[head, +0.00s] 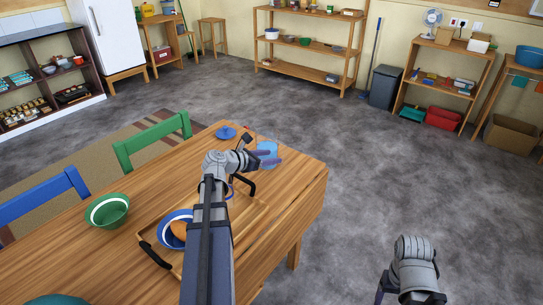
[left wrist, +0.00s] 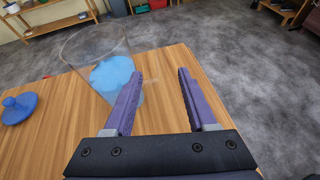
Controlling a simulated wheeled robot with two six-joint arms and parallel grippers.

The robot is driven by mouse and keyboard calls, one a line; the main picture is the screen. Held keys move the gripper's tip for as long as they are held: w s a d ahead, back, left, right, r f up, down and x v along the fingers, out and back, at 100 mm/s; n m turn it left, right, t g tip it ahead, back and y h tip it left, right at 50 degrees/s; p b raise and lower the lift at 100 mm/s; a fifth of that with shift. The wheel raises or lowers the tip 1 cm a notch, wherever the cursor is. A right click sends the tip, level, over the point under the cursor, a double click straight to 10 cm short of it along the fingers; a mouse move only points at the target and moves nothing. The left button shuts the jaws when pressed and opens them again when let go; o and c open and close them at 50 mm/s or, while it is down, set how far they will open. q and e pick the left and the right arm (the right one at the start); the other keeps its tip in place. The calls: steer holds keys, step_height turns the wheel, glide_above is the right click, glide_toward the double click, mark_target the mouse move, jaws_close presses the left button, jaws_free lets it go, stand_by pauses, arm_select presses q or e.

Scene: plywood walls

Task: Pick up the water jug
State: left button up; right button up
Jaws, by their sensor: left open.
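The water jug (left wrist: 108,72) is a clear vessel with blue water in it, standing on the wooden table. In the head view the jug (head: 267,148) shows as a blue patch near the table's far right corner. My left gripper (head: 276,157) reaches over the table at the jug, partly covering it.
A blue lid-like object (head: 226,132) lies left of the jug. A wooden tray (head: 252,221) with a blue bowl (head: 168,226) lies under my left arm. A green bowl (head: 107,211) stands farther left. Green (head: 152,142) and blue (head: 43,197) chairs line the table. The floor to the right is clear.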

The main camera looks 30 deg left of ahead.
arm_select(q)
steer(key=b+x, duration=0.4)
steer(key=x, duration=0.7)
steer(key=shift+w+f, duration=0.2)
steer(key=shift+f, duration=0.1)
steer(key=shift+r, duration=0.1)
jaws_close()
stand_by(1.0)
